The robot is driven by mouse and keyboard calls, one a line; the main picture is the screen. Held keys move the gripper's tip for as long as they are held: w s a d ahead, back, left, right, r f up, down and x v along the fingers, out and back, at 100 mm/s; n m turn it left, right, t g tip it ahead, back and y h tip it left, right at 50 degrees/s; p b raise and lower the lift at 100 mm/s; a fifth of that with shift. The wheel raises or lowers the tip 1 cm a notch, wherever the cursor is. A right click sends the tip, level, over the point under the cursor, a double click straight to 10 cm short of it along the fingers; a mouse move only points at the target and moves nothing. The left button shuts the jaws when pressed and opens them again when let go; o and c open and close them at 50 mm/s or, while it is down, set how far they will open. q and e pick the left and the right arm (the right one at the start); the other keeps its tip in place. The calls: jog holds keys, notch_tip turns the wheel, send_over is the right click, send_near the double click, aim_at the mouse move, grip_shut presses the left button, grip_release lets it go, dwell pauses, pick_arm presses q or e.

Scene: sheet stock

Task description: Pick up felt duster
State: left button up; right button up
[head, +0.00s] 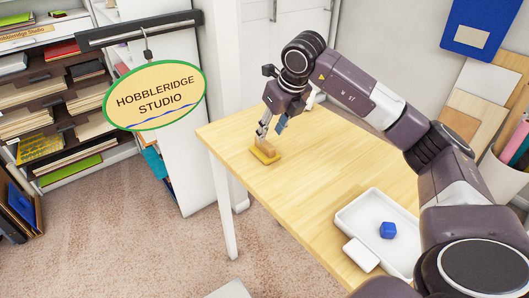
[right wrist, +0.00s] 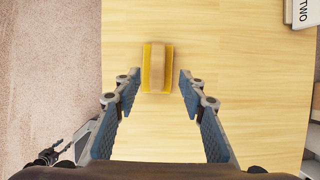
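The felt duster (head: 265,152) is a small yellow block with a tan wooden grip. It lies on the wooden table near the left corner. My right gripper (head: 263,132) is above it and points down. In the right wrist view, the duster (right wrist: 157,68) lies between and slightly beyond the two open fingertips of the right gripper (right wrist: 158,77). A gap shows on both sides, so the fingers do not hold it. A small dark jointed part at the lower left of the right wrist view may be my left gripper, but its fingers are unclear.
The table (head: 325,160) is clear around the duster. A white tray (head: 352,218) with a blue block (head: 388,230) stands at the table's near right. A hanging oval sign (head: 155,95) and shelves stand to the left. A white object marked "TWO" (right wrist: 301,14) sits at the upper right.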

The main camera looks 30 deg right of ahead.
aim_at(265, 142)
jog(key=p+x, duration=0.1)
jog(key=x, duration=0.5)
jog(key=shift+w+a, duration=0.15)
jog(key=shift+a, duration=0.05)
jog(key=shift+c, duration=0.5)
grip_shut()
